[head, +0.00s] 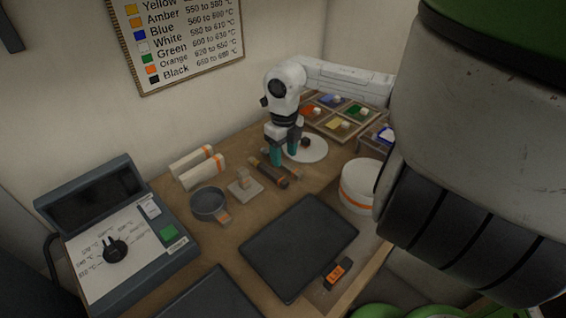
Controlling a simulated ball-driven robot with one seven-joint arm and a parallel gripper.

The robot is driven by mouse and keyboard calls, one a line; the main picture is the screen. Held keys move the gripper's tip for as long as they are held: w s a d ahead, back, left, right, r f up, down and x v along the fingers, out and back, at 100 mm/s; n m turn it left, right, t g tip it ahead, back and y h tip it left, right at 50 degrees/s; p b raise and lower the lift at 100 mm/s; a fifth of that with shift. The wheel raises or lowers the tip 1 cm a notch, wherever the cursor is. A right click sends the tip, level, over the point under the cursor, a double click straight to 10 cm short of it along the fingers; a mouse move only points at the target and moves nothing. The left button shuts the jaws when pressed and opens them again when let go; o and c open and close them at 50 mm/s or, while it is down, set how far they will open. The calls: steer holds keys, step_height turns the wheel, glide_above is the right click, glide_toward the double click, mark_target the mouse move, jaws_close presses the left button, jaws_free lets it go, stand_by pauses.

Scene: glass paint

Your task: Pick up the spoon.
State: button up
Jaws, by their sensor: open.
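My gripper (285,153) hangs from the white arm with its teal fingers pointing down. It is open, with nothing seen between the fingers. It stands over the far part of the table, in front of a round white plate (318,152) that has a small dark block (305,142) on it. I cannot make out a clear spoon shape. A dark brown, bar-like thing (275,174) lies just below the fingers in the picture. The fingers hide part of the plate, and whether they touch anything cannot be told.
A divided tray (350,134) of coloured heaps stands behind. White rolls (203,171), a grey pan (208,203) and a small pale block (243,181) lie to the left. A control box (110,245), black mat (299,245) and white round container (358,187) occupy the front.

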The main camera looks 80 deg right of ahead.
mark_target(285, 163)
steer(key=shift+s+f, duration=0.1)
steer(key=shift+f, duration=1.45)
jaws_close()
